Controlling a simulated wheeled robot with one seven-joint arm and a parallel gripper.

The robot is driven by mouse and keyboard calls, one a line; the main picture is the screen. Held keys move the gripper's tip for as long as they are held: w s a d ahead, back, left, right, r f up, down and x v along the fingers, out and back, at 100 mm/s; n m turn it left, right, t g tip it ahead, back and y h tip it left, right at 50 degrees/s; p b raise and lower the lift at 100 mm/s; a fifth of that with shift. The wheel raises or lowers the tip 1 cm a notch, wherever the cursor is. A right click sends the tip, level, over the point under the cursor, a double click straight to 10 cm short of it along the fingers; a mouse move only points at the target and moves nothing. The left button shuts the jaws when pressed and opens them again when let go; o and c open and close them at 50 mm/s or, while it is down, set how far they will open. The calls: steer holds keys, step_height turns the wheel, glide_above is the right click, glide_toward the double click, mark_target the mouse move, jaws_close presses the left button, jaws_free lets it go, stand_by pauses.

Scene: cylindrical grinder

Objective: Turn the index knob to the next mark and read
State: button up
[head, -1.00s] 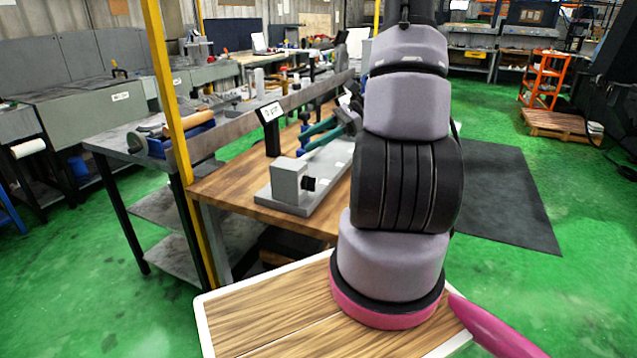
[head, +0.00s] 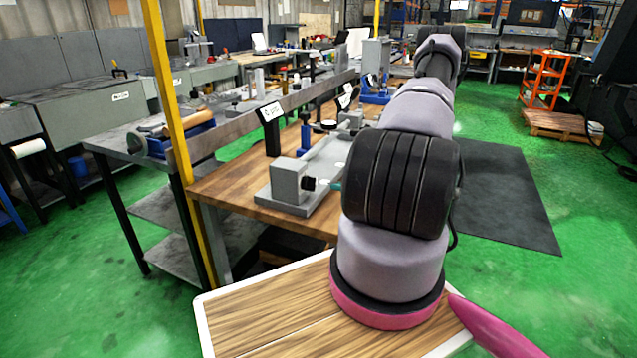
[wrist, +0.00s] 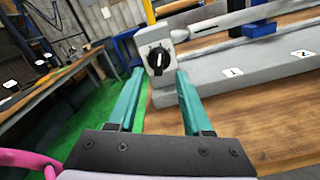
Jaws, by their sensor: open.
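The index knob (wrist: 158,62) is black with a white pointer line, on the face of a grey block (wrist: 147,37). The pointer looks near upright, and the marks around it are too small to read. In the head view the knob (head: 308,184) sits on the right side of the block (head: 287,181). My gripper (wrist: 161,71) has two teal fingers, open and empty. In the wrist view the knob shows between the fingertips; I cannot tell whether they touch it. In the head view only a teal tip (head: 335,185) shows, just right of the knob; my arm hides the rest.
The grinder's grey bed (wrist: 225,85) runs right from the block, with labels 1 and 2. A dark stand with a small display (head: 270,112) is behind the block, its text unreadable. A yellow post (head: 170,90) stands left. The wooden bench (head: 225,190) is clear in front.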

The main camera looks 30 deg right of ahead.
mark_target(316, 181)
steer(key=x, duration=0.8)
steer(key=shift+c, duration=0.3)
jaws_close()
